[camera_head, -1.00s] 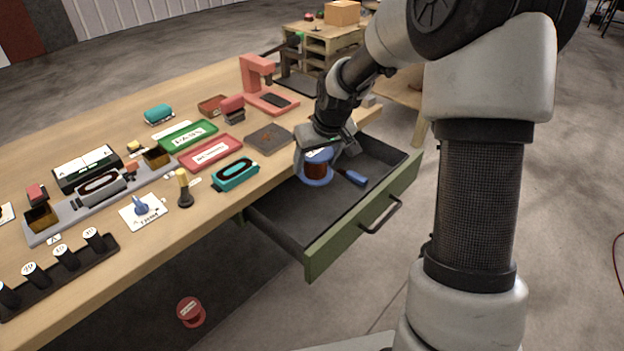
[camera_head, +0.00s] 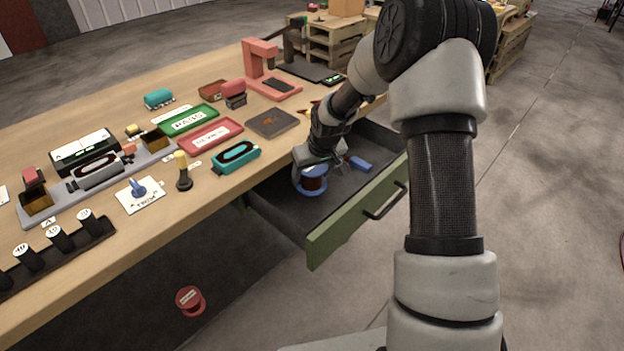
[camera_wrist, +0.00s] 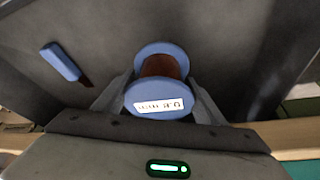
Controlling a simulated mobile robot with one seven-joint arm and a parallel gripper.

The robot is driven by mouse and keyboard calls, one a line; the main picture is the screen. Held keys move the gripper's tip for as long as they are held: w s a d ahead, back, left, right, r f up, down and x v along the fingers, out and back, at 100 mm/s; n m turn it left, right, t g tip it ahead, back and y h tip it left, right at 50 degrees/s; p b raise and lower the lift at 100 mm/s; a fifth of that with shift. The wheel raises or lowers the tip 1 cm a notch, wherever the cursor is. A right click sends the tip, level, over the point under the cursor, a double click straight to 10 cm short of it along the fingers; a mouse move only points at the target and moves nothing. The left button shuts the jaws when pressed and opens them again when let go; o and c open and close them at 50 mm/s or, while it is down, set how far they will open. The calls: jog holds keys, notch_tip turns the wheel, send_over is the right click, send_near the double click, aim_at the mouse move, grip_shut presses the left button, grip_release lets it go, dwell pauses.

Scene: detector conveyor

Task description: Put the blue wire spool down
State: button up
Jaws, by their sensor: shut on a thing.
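The blue wire spool (camera_head: 311,186) has blue flanges, a dark copper-brown winding and a white label. It is in the open drawer (camera_head: 345,222) with the green front, near the drawer's table side. In the wrist view the spool (camera_wrist: 157,97) sits between the two fingers, its labelled flange facing the camera. My gripper (camera_head: 318,172) is shut on it; it also shows in the wrist view (camera_wrist: 160,92). Whether the spool touches the drawer floor cannot be told.
A blue-handled tool (camera_head: 358,163) lies in the drawer beside the spool; it also shows in the wrist view (camera_wrist: 61,62). The wooden table (camera_head: 225,185) edge runs along the drawer's left. A red round object (camera_head: 190,300) is below the table. The drawer's front part is bare.

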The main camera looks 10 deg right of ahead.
jog(key=shift+f, duration=0.5)
jog(key=shift+f, duration=0.1)
jog(key=shift+f, duration=0.15)
jog(key=o, duration=1.5)
jog(key=shift+s, duration=0.1)
